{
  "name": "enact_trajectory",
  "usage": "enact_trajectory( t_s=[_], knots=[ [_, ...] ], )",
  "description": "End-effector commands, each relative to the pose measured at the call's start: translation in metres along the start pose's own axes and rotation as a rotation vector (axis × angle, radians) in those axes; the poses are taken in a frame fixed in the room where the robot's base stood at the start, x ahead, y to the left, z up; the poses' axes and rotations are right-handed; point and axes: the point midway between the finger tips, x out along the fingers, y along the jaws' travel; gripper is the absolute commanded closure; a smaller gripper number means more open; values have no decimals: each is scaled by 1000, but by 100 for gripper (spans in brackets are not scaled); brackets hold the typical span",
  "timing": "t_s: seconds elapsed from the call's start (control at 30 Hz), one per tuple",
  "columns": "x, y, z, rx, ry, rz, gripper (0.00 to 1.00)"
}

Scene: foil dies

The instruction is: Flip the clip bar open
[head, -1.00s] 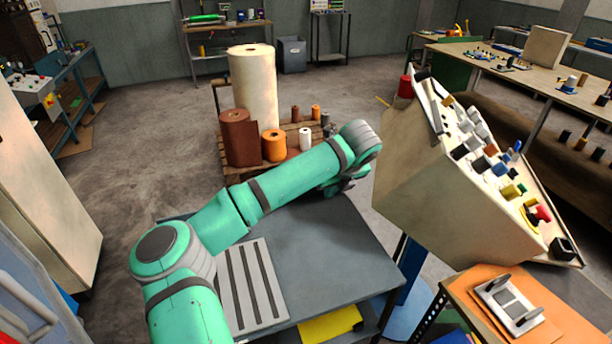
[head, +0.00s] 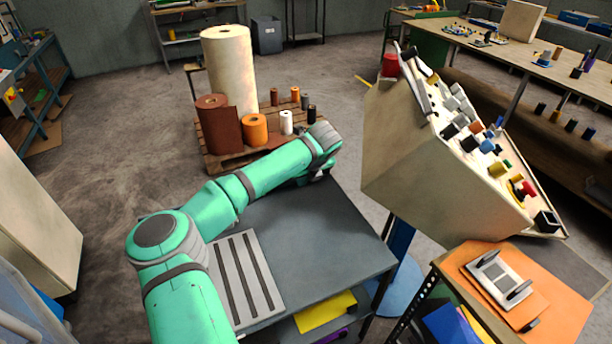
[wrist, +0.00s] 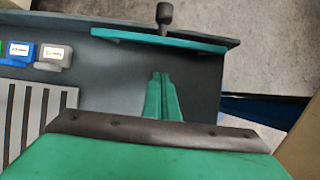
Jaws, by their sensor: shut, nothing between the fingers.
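A teal bar with a dark round knob (wrist: 163,36), which looks like the clip bar, runs along the far edge of the grey tabletop (wrist: 205,80) in the wrist view. I cannot tell its exact tilt. My gripper's green fingers (wrist: 162,82) are together and empty, over the tabletop. They point at the bar near its knob, with a gap in the picture between the tips and the bar. In the head view my arm hides the bar, and the fingers are barely visible at the arm's far end.
A slotted grey plate (head: 245,275) lies on the table; small labelled blocks (wrist: 52,57) stand beside it. A slanted control console (head: 440,150) stands close on the right. Behind the table is a pallet (head: 220,160) with rolls. An orange-topped stand (head: 560,305) is at lower right.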

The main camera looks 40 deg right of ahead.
Motion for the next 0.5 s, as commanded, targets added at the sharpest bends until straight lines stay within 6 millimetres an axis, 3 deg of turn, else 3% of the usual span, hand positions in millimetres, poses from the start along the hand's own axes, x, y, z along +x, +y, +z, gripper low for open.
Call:
enact_trajectory(
  t_s=[0.03,0.2,0.5],
  knots=[
    [-1,2,12,-6,-7,1,100],
    [3,3,29,-7,-6,1,100],
    [5,2,35,-5,-4,-1,100]
  ],
)
